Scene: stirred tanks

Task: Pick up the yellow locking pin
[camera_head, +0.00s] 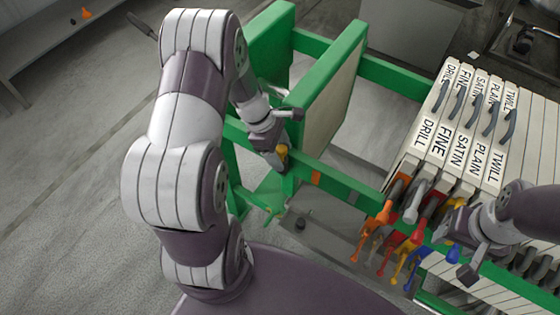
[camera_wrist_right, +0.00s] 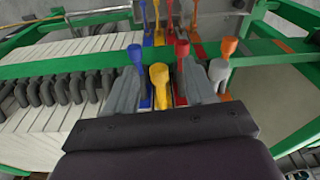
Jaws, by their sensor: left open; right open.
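The yellow locking pin (camera_wrist_right: 159,76) stands upright in the right wrist view, in a row of coloured pins. My right gripper (camera_wrist_right: 161,94) is open, with one grey finger on each side of the yellow pin; I cannot tell whether they touch it. In the head view my right gripper (camera_head: 454,250) is over the right end of the pin row and hides most of the yellow pin. My left gripper (camera_head: 284,137) is open at the green frame, far left of the row, close to a small yellow-orange knob (camera_head: 282,152).
Blue (camera_wrist_right: 136,55), red (camera_wrist_right: 182,49), grey (camera_wrist_right: 219,72) and orange (camera_wrist_right: 228,50) pins stand close by. Labelled white panels (camera_head: 445,125) with dark handles lie behind the row. The green frame (camera_head: 330,70) surrounds the area. Coloured levers (camera_head: 380,270) hang in front.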

